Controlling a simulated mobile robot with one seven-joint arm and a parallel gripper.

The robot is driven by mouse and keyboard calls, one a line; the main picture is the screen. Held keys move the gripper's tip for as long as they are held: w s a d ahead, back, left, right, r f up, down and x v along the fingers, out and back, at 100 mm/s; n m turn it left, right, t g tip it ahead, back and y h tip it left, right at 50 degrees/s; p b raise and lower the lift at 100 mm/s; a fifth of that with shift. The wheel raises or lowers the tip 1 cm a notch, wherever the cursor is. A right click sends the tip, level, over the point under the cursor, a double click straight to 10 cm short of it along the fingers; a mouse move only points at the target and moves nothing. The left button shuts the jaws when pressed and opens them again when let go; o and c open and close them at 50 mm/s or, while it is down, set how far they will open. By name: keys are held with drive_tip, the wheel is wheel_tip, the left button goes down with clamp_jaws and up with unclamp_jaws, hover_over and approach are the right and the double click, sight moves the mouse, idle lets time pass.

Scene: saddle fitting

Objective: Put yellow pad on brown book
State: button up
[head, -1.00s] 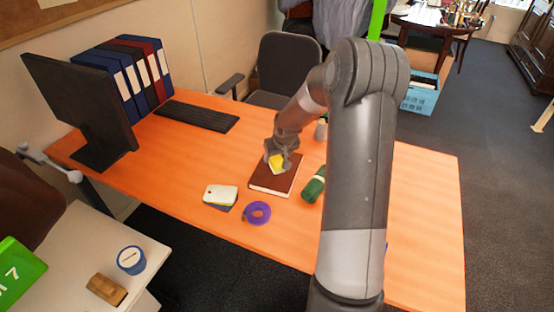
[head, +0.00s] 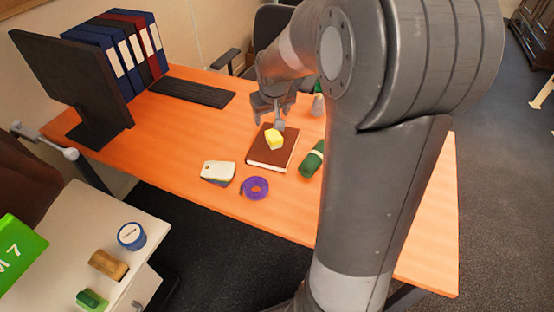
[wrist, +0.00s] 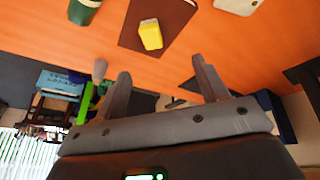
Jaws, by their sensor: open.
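The yellow pad (head: 273,138) lies on top of the brown book (head: 262,157), near its far edge. The book lies flat on the orange desk. In the wrist view the yellow pad (wrist: 150,35) rests on the brown book (wrist: 132,36), apart from the fingers. My gripper (head: 266,120) is open and empty, above and just behind the pad. In the wrist view both fingers of my gripper (wrist: 160,80) are spread with nothing between them.
A green rolled item (head: 311,160) lies right of the book. A purple tape roll (head: 255,188) and a stack of tags (head: 217,172) lie in front and left. A small grey object (head: 318,105) stands behind. A monitor (head: 75,75) and keyboard (head: 192,92) are further left.

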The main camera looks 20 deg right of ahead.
drive_tip(key=s+a+r, duration=0.3)
drive_tip(key=s, duration=0.5)
drive_tip(key=s+a+r+t, duration=0.1)
drive_tip(key=s+a+r, duration=0.2)
drive_tip(key=s, duration=0.6)
drive_tip(key=s+a+r+y, duration=0.1)
drive_tip(key=s+a+r, duration=0.2)
drive_tip(key=s, duration=0.6)
drive_tip(key=shift+r, duration=0.55)
